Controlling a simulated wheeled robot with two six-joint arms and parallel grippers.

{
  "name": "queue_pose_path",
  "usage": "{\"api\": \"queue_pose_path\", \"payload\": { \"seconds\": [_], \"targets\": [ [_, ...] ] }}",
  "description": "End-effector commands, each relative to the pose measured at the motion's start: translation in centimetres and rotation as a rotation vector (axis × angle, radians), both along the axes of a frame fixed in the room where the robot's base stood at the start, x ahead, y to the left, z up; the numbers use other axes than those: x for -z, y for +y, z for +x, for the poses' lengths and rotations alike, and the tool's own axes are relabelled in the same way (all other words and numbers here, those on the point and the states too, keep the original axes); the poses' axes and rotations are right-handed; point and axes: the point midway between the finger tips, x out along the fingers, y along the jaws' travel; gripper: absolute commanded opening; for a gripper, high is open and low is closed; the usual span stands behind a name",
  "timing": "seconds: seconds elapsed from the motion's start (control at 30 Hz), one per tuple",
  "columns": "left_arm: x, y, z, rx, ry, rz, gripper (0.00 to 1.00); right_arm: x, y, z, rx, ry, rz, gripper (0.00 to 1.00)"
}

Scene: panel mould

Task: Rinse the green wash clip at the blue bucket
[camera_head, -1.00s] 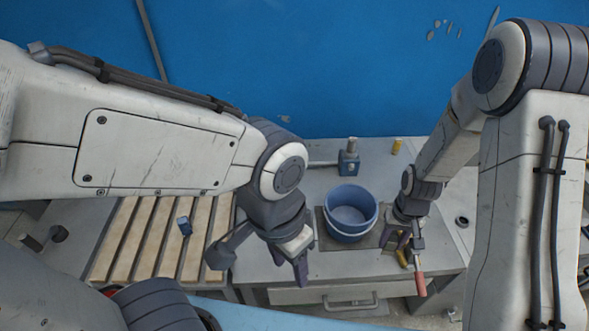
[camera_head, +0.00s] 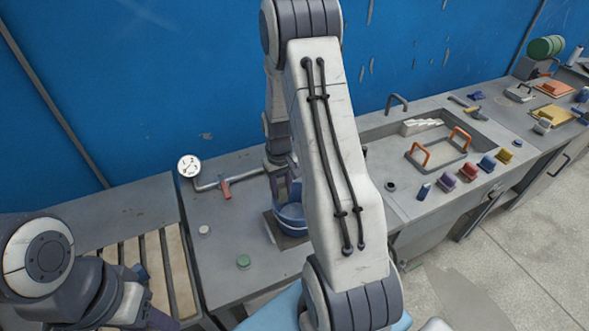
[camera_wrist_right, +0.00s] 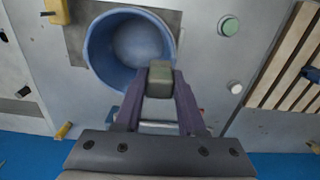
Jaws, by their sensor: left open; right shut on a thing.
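The blue bucket (camera_head: 289,220) stands on a dark mat on the grey bench, its right part hidden by my right arm. My right gripper (camera_head: 284,183) is just above its back rim. In the right wrist view my right gripper (camera_wrist_right: 159,98) is shut on the dull green wash clip (camera_wrist_right: 160,76), which overlaps the rim of the bucket (camera_wrist_right: 97,45). I cannot tell whether the clip is above or inside the bucket. My left gripper (camera_head: 150,315) is open and empty at the lower left, over the slatted area, partly cut off by the frame.
A gauge (camera_head: 189,166) on a pipe with a red lever (camera_head: 225,188) stands behind the bucket. A green disc (camera_head: 244,262) lies in front. Wooden slats (camera_head: 178,270) are at left. A sink tray with orange handles (camera_head: 440,150) and several coloured blocks are at right.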

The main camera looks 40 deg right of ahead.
Motion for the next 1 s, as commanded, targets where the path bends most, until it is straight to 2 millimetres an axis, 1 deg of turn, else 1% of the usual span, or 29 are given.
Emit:
{"api": "queue_pose_path", "payload": {
  "seconds": [0.03,0.1,0.23,0.37,0.57,1.0],
  "targets": [
    [-0.7,0.0,0.0,0.001,0.0,0.0,0.5,-1.0,-1.7,-0.2,0.024,-0.001,0.0,0.0],
    [-1.0,0.0,0.0,0.001,0.0,0.0,0.5,-1.6,-3.4,-0.4,0.044,-0.001,0.0,0.0],
    [-1.2,0.0,0.0,0.002,0.0,0.0,0.5,-2.1,-5.1,-0.7,0.062,0.0,0.0,0.0],
    [-0.9,0.0,0.0,0.002,0.0,0.0,0.5,-1.8,-5.3,-0.8,0.062,0.002,0.0,0.0],
    [0.2,0.0,0.0,0.0,0.0,0.0,0.5,-0.5,-5.2,-0.7,0.061,0.001,0.0,0.0],
    [3.7,0.0,0.0,-0.006,0.001,0.0,0.5,3.9,-5.0,-0.7,0.06,0.002,0.0,0.0]
  ]
}}
